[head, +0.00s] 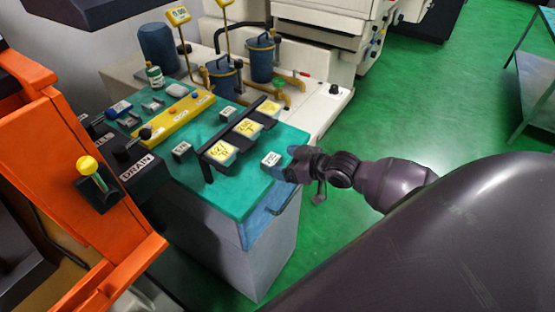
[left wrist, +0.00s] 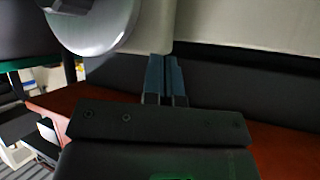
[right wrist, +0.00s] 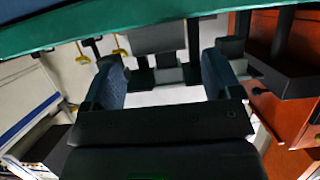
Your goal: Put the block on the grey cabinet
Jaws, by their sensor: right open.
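The grey cabinet (head: 225,250) stands in the middle of the head view, with a teal top (head: 232,197). A small pale block (head: 271,159) with dark marks sits on the teal top near its right edge. My right gripper (head: 290,169) is just right of this block, at the cabinet's edge; I cannot tell whether they touch. In the right wrist view its fingers (right wrist: 160,82) are spread apart, with no clearly held object between them. In the left wrist view my left gripper (left wrist: 164,75) has its fingers together with nothing visible between them. It does not show in the head view.
Similar small blocks (head: 182,151) and yellow-labelled pieces in a black rack (head: 222,153) stand on the teal top. A yellow bar (head: 172,120) lies behind. An orange machine (head: 85,200) fills the left. Green floor (head: 425,120) is clear to the right.

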